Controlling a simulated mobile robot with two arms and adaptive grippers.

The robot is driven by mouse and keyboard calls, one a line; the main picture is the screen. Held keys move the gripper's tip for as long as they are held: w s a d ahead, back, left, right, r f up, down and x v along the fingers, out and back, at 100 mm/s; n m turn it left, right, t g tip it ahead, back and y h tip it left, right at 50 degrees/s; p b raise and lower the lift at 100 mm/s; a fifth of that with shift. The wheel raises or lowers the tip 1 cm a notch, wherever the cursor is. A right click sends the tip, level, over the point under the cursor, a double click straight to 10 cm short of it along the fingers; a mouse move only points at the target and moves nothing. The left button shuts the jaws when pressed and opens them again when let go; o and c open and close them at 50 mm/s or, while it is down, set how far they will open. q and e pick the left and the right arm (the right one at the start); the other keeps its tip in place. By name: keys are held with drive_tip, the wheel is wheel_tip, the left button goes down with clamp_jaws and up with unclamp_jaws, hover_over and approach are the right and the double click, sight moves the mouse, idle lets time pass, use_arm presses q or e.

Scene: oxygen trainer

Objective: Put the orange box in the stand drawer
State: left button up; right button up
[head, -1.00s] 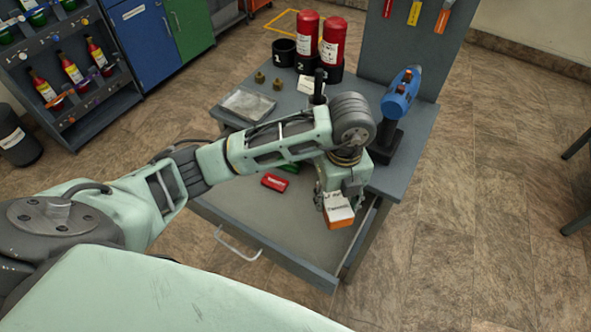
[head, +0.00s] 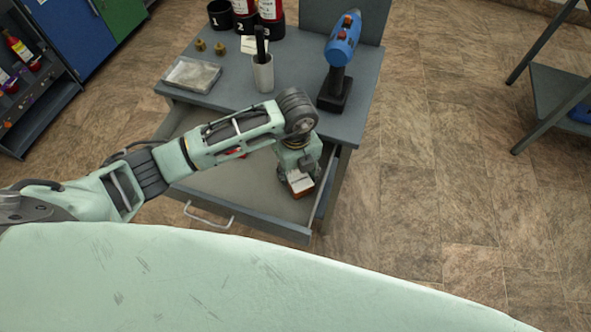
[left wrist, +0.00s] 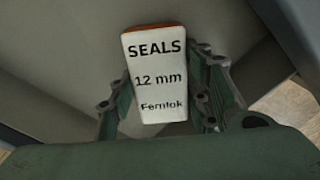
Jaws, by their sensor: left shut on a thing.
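The orange box (head: 301,183), with a white label on top, is between the fingers of my left gripper (head: 298,181), over the right part of the open stand drawer (head: 262,211). In the left wrist view the box (left wrist: 156,76) shows its white face reading "SEALS 12 mm", with the green fingers of my left gripper (left wrist: 168,112) shut on its sides. The drawer's grey floor and wall lie beyond it. I cannot tell whether the box touches the drawer floor. My right gripper is not in view.
The stand top (head: 300,95) holds a blue drill (head: 343,45) on a black base, a cup (head: 263,75), a clear tray (head: 192,75) and red cylinders (head: 268,9).

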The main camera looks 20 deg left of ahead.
sight(296, 173)
use_arm(q)
drive_tip(key=shift+f, duration=0.2)
drive_tip(key=o, duration=1.2)
drive_tip(key=shift+o, duration=0.2)
drive_tip(key=shift+r, duration=0.25)
wheel_tip(296, 173, up, 12)
drive_tip(key=b, duration=0.1)
drive_tip(key=shift+f, duration=0.1)
